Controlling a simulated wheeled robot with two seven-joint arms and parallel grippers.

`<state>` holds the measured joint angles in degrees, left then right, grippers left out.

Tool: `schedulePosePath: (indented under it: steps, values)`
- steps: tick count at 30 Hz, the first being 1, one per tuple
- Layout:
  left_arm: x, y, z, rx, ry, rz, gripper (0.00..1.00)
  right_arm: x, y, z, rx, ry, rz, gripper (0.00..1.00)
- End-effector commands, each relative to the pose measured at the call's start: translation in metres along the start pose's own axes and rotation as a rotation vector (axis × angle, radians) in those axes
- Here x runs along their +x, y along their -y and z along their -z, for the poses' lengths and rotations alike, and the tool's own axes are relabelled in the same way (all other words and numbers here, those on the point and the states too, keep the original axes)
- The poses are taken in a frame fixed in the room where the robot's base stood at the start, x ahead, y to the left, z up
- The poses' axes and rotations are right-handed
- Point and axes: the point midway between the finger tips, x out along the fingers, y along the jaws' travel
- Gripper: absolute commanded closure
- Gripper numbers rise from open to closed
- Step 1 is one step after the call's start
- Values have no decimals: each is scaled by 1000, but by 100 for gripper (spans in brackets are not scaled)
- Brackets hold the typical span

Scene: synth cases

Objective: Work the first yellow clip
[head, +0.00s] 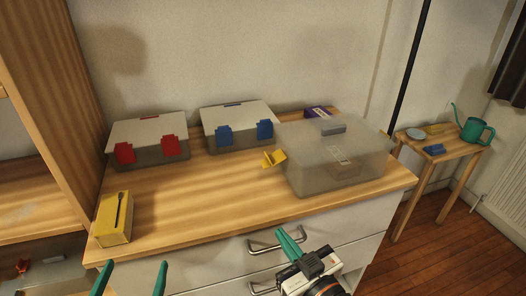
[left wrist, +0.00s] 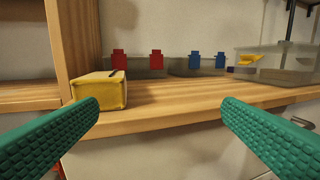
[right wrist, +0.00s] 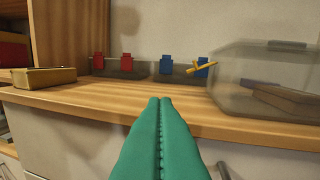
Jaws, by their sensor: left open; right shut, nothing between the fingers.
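A clear box (head: 333,165) with a grey handle on its lid stands at the right end of the wooden top. One yellow clip (head: 274,158) sticks out at an angle from the box's left side. It also shows in the left wrist view (left wrist: 246,60) and the right wrist view (right wrist: 202,67). My left gripper (head: 134,267) is open and empty in front of the cabinet's left part. My right gripper (head: 291,236) is shut and empty, in front of the drawers, below and apart from the clip.
A box with red clips (head: 148,143) and a box with blue clips (head: 240,127) stand along the wall. A yellow case (head: 114,219) lies at the front left. A purple packet (head: 318,112) is behind the clear box. The middle front of the top is free.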

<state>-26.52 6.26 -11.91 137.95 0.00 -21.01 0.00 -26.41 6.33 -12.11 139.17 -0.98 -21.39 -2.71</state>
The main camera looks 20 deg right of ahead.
Motion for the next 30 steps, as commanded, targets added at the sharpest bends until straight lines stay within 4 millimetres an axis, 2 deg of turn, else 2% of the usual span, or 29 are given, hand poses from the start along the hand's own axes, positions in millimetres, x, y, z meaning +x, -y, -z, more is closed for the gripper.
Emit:
schedulePosePath:
  steps: [1,11,20,23,25,30]
  values:
    - [-1,-2,-12,1,-68,-4,11,-1,3,-14,-13,-64,1,100]
    - [-28,-12,10,2,-521,-28,11,-24,17,-15,-157,-479,-7,100]
    - [-79,-21,45,-5,-947,-49,11,-58,37,-25,-445,-825,-75,100]
    - [-103,-22,70,-10,-1099,-54,11,-65,48,-31,-637,-921,-132,100]
    - [-119,-23,96,-13,-1187,-56,11,-65,55,-30,-808,-963,-184,100]
    - [-150,-22,159,-16,-1308,-54,11,-50,67,-27,-1229,-976,-306,100]
